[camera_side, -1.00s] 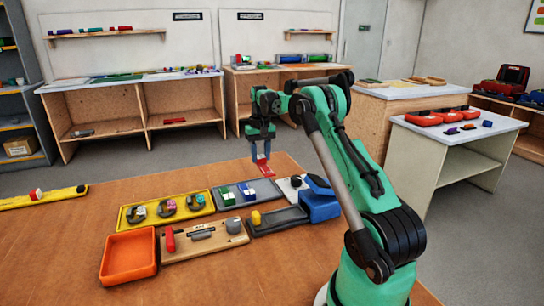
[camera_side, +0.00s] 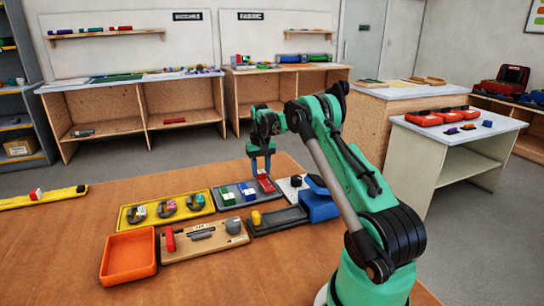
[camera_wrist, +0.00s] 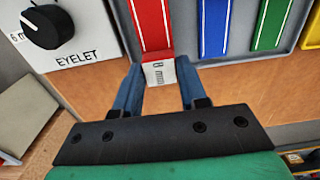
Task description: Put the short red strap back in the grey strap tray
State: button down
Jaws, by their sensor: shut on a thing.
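The short red strap (camera_wrist: 150,25) has a white stripe and a white printed end tab. In the wrist view that tab is between the two fingers of my gripper (camera_wrist: 160,84), which is shut on it. In the side view my gripper (camera_side: 261,171) points down, with the red strap (camera_side: 266,184) at the right end of the grey strap tray (camera_side: 238,206). I cannot tell whether the red strap touches the tray floor.
A white box with a black knob (camera_wrist: 47,27), marked EYELET, stands beside the tray. A yellow tray (camera_side: 125,220), an orange bin (camera_side: 128,257), a wooden tool board (camera_side: 205,244) and a blue device (camera_side: 320,203) are near. The table's front left is clear.

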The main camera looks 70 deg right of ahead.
jog(key=shift+f, duration=0.15)
jog(key=shift+f, duration=0.45)
jog(key=shift+c, duration=0.4)
grip_release()
jog(key=shift+r, duration=0.1)
jog(key=shift+r, duration=3.4)
